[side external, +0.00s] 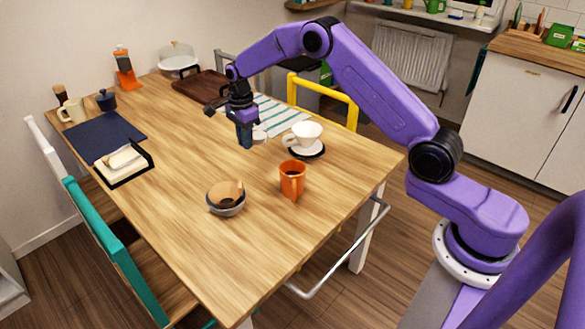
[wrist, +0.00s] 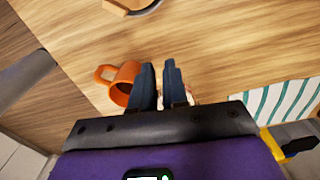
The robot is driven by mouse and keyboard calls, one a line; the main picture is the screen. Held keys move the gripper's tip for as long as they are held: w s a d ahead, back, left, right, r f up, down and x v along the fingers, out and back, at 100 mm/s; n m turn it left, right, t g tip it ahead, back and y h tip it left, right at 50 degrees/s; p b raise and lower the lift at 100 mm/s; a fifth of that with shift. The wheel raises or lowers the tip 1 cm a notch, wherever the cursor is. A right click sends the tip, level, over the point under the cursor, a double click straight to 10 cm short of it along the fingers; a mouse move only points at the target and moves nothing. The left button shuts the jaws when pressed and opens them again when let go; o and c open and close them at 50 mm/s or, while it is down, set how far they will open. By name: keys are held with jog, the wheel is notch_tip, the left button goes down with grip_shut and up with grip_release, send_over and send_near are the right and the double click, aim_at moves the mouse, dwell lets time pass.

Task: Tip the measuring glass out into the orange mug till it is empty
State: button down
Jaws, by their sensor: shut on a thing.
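The orange mug (side external: 292,180) stands upright on the wooden table near its right edge. In the wrist view the orange mug (wrist: 123,82) is just left of my fingers, its handle to the left. My gripper (side external: 245,138) is above the table, behind and left of the mug, pointing down. A small pale, clear-looking piece (side external: 260,136) beside the fingers seems to be the measuring glass. My gripper (wrist: 159,75) is shut on it, but in the wrist view the fingers and gripper body hide nearly all of it. Its contents cannot be seen.
A striped cloth (side external: 275,116) lies behind my gripper. The table's middle left is clear.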

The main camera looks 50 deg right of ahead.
jog(key=d, duration=0.1)
jog(key=w+d, duration=0.1)
jog(key=d+m, duration=0.1)
jog(key=shift+w+d+f, duration=0.15)
jog(key=shift+w, duration=0.15)
notch_tip(320, 180, down, 8)
jog(key=shift+f, duration=0.25)
jog(key=shift+s, duration=0.1)
jog(key=s+r+t, duration=0.3)
jog(key=s+t, duration=0.2)
jog(key=t, duration=0.2)
jog(key=shift+s, duration=0.35)
dwell(0.5)
jog(key=shift+s+r+t, duration=0.25)
jog(key=shift+r+t, duration=0.05)
jog(key=shift+s+r+t, duration=0.15)
jog(key=shift+s+t, duration=0.2)
jog(key=shift+t, duration=0.45)
